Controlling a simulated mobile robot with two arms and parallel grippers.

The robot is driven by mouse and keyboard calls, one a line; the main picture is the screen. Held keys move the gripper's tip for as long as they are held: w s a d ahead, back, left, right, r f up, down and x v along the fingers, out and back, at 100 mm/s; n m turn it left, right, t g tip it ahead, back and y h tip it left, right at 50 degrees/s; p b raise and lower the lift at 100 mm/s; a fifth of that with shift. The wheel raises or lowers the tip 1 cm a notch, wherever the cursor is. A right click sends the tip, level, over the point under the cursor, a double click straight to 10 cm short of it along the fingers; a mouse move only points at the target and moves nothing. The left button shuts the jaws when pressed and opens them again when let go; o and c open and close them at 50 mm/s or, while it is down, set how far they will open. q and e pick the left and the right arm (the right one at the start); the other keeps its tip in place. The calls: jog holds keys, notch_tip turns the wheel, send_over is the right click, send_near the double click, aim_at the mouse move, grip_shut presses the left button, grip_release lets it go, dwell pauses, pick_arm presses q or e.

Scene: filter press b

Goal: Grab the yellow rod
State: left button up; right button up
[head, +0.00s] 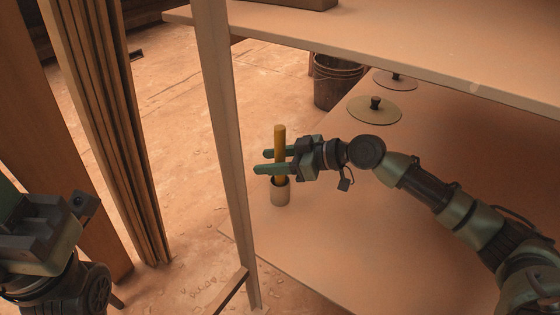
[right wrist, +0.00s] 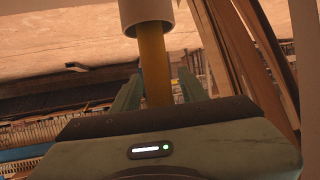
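My right gripper (head: 268,161) reaches in from the right at the rod's height. Its two green fingers lie on either side of the rod. In the right wrist view, the rod (right wrist: 155,70) runs between the fingers (right wrist: 158,92) into the cup (right wrist: 145,12), with a gap showing beside the fingers, so the gripper looks open. My left gripper (head: 12,205) is at the lower left, partly cut off; its fingers are not clear.
A slanting post (head: 225,130) stands just left of the cup. An upper shelf (head: 400,45) spans above my right arm. Two round lids with knobs (head: 375,112) (head: 396,80) lie behind the arm. A dark bucket (head: 336,85) stands behind the shelf. The shelf's front is clear.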

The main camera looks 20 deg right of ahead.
grip_shut()
jog(key=shift+r, duration=0.15)
